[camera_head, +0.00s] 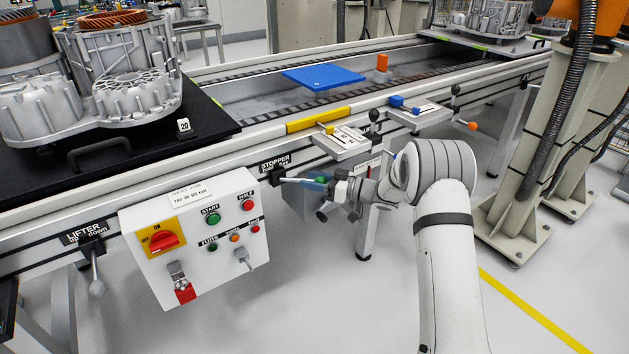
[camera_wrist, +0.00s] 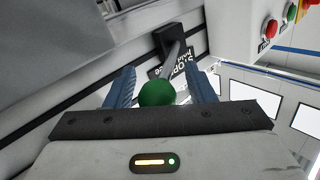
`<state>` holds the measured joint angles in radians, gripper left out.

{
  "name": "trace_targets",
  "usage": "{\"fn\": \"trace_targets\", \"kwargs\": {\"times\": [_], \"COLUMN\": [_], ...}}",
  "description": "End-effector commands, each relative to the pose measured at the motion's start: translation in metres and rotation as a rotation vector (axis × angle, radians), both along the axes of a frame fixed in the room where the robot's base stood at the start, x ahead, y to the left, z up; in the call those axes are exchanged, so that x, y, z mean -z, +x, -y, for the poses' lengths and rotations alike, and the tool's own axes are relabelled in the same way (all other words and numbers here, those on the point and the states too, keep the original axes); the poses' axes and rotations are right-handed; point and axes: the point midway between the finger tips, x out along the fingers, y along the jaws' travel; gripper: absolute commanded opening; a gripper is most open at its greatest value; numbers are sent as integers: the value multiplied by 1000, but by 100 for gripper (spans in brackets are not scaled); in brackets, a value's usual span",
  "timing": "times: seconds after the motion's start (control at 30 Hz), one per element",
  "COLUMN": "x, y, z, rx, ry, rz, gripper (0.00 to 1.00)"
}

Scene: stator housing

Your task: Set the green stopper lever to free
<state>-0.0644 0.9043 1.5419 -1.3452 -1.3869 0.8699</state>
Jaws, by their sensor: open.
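The green stopper lever's ball knob (camera_wrist: 157,93) sits between the two blue fingers of my gripper (camera_wrist: 158,88) in the wrist view, with a visible gap to the fingers on both sides. Its metal rod (camera_wrist: 176,60) runs from the knob to a black pivot block (camera_wrist: 181,40) on the rail, beside the stopper label (camera_wrist: 181,66). In the head view my gripper (camera_head: 307,182) is open near the stopper label (camera_head: 274,163), and a bit of the green knob (camera_head: 321,180) shows at the fingers. The lever's exact setting cannot be read.
A white control box (camera_head: 197,237) with coloured buttons hangs left of my gripper. The lifter lever (camera_head: 96,285) hangs farther left. Small shelves (camera_head: 343,146) with a yellow part and a blue part stick out from the conveyor rail just above my gripper. The floor below is mostly clear.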

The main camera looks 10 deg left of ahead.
Motion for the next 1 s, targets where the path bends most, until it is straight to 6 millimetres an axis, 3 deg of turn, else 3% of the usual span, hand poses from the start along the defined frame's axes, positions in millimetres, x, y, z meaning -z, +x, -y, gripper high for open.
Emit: {"fn": "trace_targets", "kwargs": {"times": [0.5,1.0], "x": [-1,0], "y": [-14,-17], "z": [68,75], "rx": [3,-1], "ry": [0,0], "rz": [-1,0], "gripper": [49,49]}}
